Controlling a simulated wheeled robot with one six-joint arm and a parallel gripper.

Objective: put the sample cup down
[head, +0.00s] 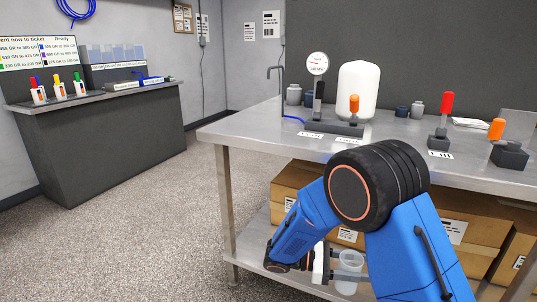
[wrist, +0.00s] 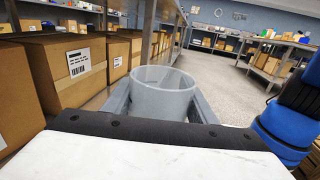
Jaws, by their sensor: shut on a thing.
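The sample cup (wrist: 163,103) is a translucent grey, open-topped cup. In the wrist view it sits between the two grey fingers of my gripper (wrist: 162,98), which is shut on its sides. No contents can be made out inside. In the head view the cup (head: 346,285) is low in front of the steel bench, below bench-top height, and looks roughly upright. My blue arm covers part of the view just right of it.
The steel bench (head: 240,131) carries a white tank (head: 358,90), a gauge (head: 317,64), small jars and valves with red and orange handles. Cardboard boxes (head: 290,183) fill its lower shelf. A grey counter (head: 110,140) stands at left. The floor between is clear.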

